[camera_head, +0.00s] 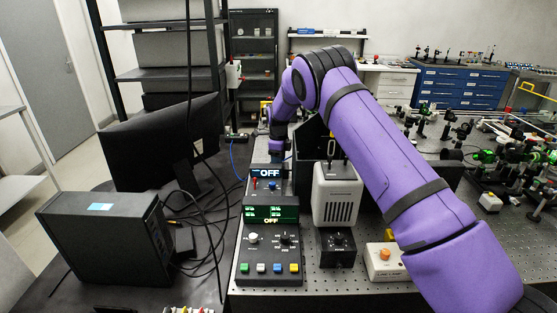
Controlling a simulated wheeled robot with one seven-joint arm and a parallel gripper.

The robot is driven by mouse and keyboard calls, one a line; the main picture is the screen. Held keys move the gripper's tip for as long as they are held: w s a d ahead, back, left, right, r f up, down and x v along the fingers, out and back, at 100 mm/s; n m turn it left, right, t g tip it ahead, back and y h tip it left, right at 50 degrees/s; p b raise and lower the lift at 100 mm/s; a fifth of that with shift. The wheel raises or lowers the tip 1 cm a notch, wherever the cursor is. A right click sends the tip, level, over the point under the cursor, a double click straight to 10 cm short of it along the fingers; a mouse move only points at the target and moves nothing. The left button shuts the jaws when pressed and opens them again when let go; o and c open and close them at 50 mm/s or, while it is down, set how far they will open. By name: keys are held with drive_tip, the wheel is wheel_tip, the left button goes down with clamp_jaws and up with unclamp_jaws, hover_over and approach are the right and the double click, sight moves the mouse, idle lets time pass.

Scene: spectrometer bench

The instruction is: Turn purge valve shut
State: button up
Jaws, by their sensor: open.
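My purple arm reaches from the lower right to the back of the bench, where my gripper (276,154) is small, low and beside a dark box (309,142). Its jaws are open, though the fingers are hard to make out. I see nothing clearly held. I cannot pick out the purge valve with certainty; it may be hidden by my arm or too small to tell. A blue hose (235,160) runs along the bench left of my gripper. A small panel with an OFF display (266,173) stands just in front of my gripper.
A control box (269,268) with knobs and coloured buttons stands in front. A grey-white vented unit (337,197) and a lamp box (386,262) are to its right. A monitor (160,139), a black computer (105,236) and loose cables crowd the left. Optics fill the right bench.

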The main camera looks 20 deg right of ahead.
clamp_jaws()
drive_tip(key=n, duration=0.4)
drive_tip(key=shift+n, duration=2.4)
unclamp_jaws()
